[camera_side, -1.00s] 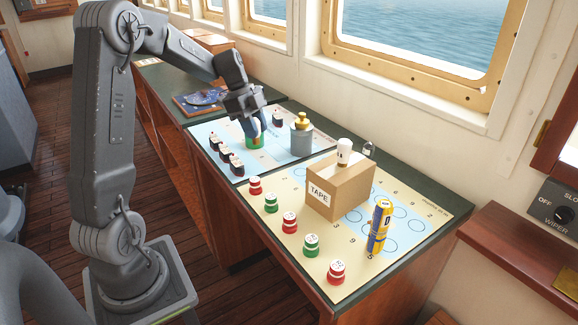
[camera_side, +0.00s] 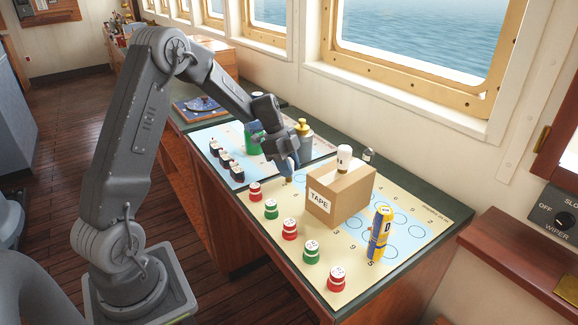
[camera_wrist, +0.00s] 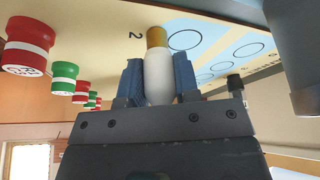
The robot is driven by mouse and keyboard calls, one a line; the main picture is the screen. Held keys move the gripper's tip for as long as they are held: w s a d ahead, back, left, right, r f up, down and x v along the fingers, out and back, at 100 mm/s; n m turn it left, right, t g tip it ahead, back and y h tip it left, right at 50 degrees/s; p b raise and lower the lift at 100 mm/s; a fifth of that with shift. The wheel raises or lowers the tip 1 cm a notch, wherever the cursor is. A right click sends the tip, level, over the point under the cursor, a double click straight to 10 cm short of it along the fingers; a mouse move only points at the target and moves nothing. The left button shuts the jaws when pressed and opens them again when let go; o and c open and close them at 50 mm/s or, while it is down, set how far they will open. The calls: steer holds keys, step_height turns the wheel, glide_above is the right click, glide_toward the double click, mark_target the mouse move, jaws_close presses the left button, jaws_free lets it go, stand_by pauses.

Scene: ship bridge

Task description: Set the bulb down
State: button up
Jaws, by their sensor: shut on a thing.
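My gripper (camera_side: 287,172) hangs over the far left part of the cream numbered board (camera_side: 440,212), left of the cardboard box. In the wrist view, its two blue fingers (camera_wrist: 158,80) are shut on the bulb (camera_wrist: 159,75). The bulb has a white body between the fingers and a gold end that points toward the board, near a printed 2. In the side view the bulb is mostly hidden by the fingers. I cannot tell whether its gold end touches the board.
Several red and green pieces (camera_side: 289,229) line the near edge. A grey gold-topped container (camera_side: 304,140) and a green object (camera_side: 252,137) stand behind my gripper.

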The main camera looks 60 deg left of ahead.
steer(key=shift+f, duration=0.15)
steer(key=o, duration=0.9)
